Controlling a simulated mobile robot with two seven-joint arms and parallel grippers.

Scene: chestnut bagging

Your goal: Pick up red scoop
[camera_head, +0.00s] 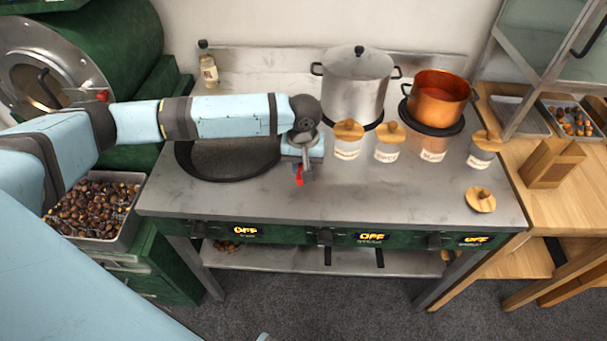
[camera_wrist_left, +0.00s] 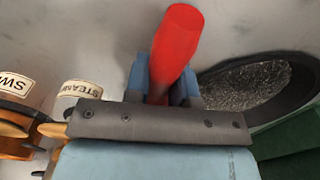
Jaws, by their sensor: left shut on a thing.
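The red scoop's handle (camera_wrist_left: 178,45) stands up between the fingers of my left gripper (camera_wrist_left: 163,88) in the left wrist view. In the head view my left gripper (camera_head: 301,165) is over the steel stove top, just right of the black pan, and only a small red part of the scoop (camera_head: 299,176) shows below it. The left gripper is shut on the scoop. The rest of the scoop is hidden by the gripper. I cannot tell whether the scoop touches the surface. My right gripper is not in view.
A dark pan (camera_head: 215,170) lies under my left arm. Several lidded jars (camera_head: 387,150) stand right of the gripper, with a steel pot (camera_head: 352,88) and copper pot (camera_head: 436,97) behind. A chestnut bin (camera_head: 130,220) is at left. The stove's front (camera_head: 370,205) is mostly clear.

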